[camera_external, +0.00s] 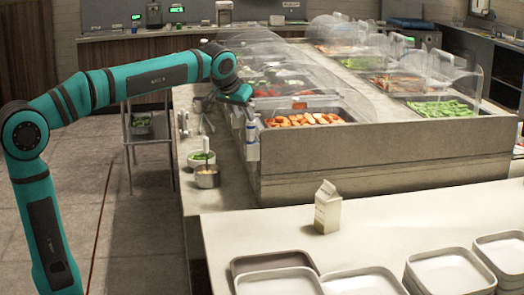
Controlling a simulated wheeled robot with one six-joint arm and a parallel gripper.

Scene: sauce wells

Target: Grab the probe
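My teal arm reaches in from the left over the serving counter. My gripper (207,106) is at its end, above the narrow left strip of the counter, and is small and dark here. I cannot tell whether its fingers are open or shut, or whether anything is between them. I cannot make out the probe for certain. Small white and blue upright items (252,135) stand against the left end of the food well unit, to the right of and below my gripper. A thin grey upright item (183,123) stands at the counter's left edge, left of my gripper.
Two small metal pots, one with green content (200,158) and one with a utensil (207,179), stand below my gripper. Clear curved guards (345,95) cover the food wells. A carton (327,207) and stacked trays (452,272) are in front. The front counter's left part is clear.

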